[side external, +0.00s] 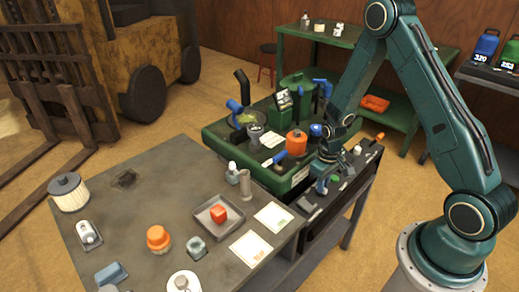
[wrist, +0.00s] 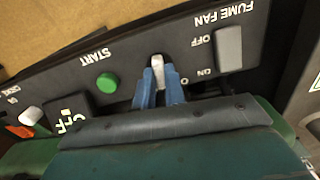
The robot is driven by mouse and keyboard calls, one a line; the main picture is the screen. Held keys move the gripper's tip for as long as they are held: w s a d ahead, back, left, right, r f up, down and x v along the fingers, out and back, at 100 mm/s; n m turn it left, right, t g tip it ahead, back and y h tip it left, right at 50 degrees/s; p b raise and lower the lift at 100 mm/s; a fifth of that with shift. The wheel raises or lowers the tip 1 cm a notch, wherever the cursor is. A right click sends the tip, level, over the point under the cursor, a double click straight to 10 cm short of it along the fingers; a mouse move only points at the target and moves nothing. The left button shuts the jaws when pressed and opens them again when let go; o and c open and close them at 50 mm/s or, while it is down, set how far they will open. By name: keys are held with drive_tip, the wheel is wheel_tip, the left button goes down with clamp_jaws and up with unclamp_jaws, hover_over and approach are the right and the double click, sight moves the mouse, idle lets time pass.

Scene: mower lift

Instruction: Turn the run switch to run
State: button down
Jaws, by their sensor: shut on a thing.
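In the wrist view a dark control panel (wrist: 125,75) runs across the picture, with its labels upside down. A pale grey switch lever (wrist: 157,66) stands up from it, with a small mark like a 0 beside it. My gripper (wrist: 159,84) has its blue fingers on both sides of this lever and is shut on it. The fingers and the gripper body hide the lever's base and any run label, so its setting cannot be read. In the side view my gripper (side external: 323,184) reaches down onto the panel; the lever is hidden there.
A green START button (wrist: 107,83) is left of the lever. A grey FUME FAN rocker (wrist: 228,48) is to its right. White and orange controls (wrist: 31,116) sit at the far left. A green mower deck (side external: 225,135) and grey bench (side external: 140,195) stand close by.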

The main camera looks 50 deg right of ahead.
drive_tip(key=m, duration=0.5)
idle(0.5)
drive_tip(key=c, duration=1.5)
unclamp_jaws()
drive_tip(key=shift+o, duration=0.2)
drive_tip(key=shift+r, duration=0.1)
wheel_tip(320, 180, up, 14)
